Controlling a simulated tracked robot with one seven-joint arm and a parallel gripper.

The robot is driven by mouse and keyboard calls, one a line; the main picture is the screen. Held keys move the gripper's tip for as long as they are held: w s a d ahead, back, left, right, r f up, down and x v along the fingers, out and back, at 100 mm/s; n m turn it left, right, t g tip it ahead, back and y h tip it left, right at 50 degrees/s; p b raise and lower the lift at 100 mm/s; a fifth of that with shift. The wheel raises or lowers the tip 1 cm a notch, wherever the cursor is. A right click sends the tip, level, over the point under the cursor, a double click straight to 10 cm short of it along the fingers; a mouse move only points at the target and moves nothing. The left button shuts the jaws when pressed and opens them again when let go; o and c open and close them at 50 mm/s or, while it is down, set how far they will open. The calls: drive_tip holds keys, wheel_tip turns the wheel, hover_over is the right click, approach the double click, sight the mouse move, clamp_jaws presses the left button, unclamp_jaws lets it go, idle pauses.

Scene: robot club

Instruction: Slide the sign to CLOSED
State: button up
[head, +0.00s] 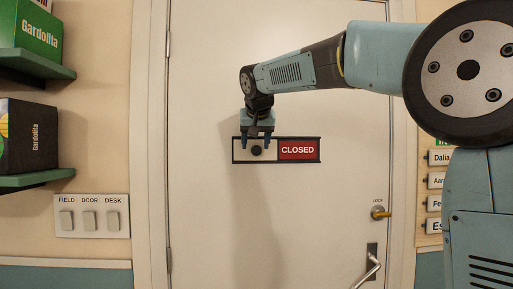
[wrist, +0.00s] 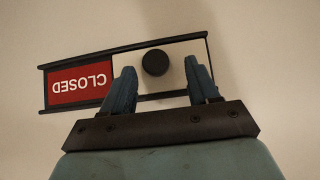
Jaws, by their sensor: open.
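The sliding sign (head: 233,157) is a dark-railed strip on the white door. Its red panel reading CLOSED (head: 299,150) shows at the right end, and a pale panel with a round black knob (head: 256,151) covers the left part. In the wrist view the sign appears upside down, with the red CLOSED panel (wrist: 80,85) at left and the knob (wrist: 155,62) near the middle. My gripper (head: 257,141) is open at the knob. In the wrist view its two fingers (wrist: 160,82) stand apart on either side of the knob, with gaps between.
The white door (head: 215,60) has a lever handle (head: 369,270) and a lock (head: 379,212) at lower right. A FIELD, DOOR, DESK switch panel (head: 91,216) is on the left wall, below green shelves (head: 35,181) with boxes. Name tags (head: 437,181) hang at right, partly behind my arm.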

drive_tip(key=v, duration=1.1)
drive_tip(key=s+d+f+g, duration=0.1)
drive_tip(key=s+d+f, duration=0.5)
drive_tip(key=s+f, duration=0.3)
drive_tip(key=s+d+f+g, duration=0.1)
drive_tip(key=s+d+f, duration=0.6)
drive_tip(key=f, duration=0.7)
drive_tip(key=s+d+f+g, duration=0.1)
drive_tip(key=s+d+f, duration=0.5)
drive_tip(key=s+f, duration=0.5)
drive_tip(key=shift+s+d+f, duration=0.15)
drive_tip(key=shift+d+f, duration=0.15)
drive_tip(key=shift+f, duration=0.4)
drive_tip(key=shift+a, duration=0.1)
